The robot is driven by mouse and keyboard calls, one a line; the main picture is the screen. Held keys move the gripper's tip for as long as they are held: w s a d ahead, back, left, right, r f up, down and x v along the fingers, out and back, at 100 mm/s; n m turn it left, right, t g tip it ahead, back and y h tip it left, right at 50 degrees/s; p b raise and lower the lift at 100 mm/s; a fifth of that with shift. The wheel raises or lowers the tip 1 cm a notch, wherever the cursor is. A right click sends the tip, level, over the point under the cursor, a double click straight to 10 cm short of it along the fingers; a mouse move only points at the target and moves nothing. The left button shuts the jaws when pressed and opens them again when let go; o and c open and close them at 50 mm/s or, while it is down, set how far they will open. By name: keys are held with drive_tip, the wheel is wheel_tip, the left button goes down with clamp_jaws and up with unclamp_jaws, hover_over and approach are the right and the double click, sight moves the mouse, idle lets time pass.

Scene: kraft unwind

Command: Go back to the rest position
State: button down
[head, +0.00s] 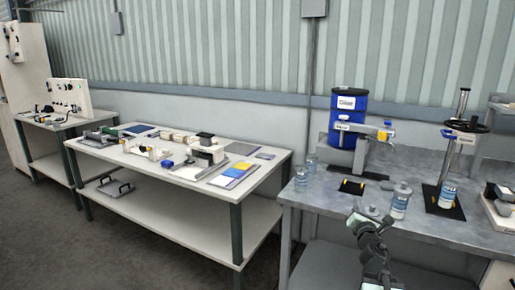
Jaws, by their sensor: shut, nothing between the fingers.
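My arm rises from the bottom of the head view, at the front edge of the grey metal bench (325,205). My gripper (361,214) is at its upper end, small and dark, and looks shut with nothing held. I cannot tell whether the gripper touches the bench top.
Another bottle (301,178) stands left, and a handwheel stand (466,127) right. A white table (185,209) with tools stands left; grey floor lies before it.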

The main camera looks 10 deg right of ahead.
drive_tip(key=w+a+f+m+g, duration=0.1)
drive_tip(key=w+a+f+m, duration=0.1)
drive_tip(key=a+m, duration=0.4)
drive_tip(key=s+a+f+m+g+y, duration=0.1)
drive_tip(key=s+a+f+m+g, duration=0.35)
drive_tip(key=a+f+m, duration=0.35)
drive_tip(key=s+a+f+m+g+y, duration=0.1)
drive_tip(key=s+a+f+m+g, duration=0.2)
drive_tip(key=a+f+m+g, duration=0.45)
drive_tip(key=s+a+f+m+g+y, duration=0.2)
drive_tip(key=s+a+f+m+g, duration=0.15)
drive_tip(key=s, duration=0.35)
drive_tip(key=s+a+f+m+g+y, duration=0.1)
drive_tip(key=s+a+f+m+g, duration=0.2)
drive_tip(key=s, duration=0.4)
wheel_tip(320, 180, up, 11)
drive_tip(key=t+p, duration=0.1)
drive_tip(key=p, duration=1.1)
drive_tip(key=shift+w+d, duration=0.15)
drive_tip(key=shift+w, duration=0.2)
drive_tip(key=shift+t, duration=0.25)
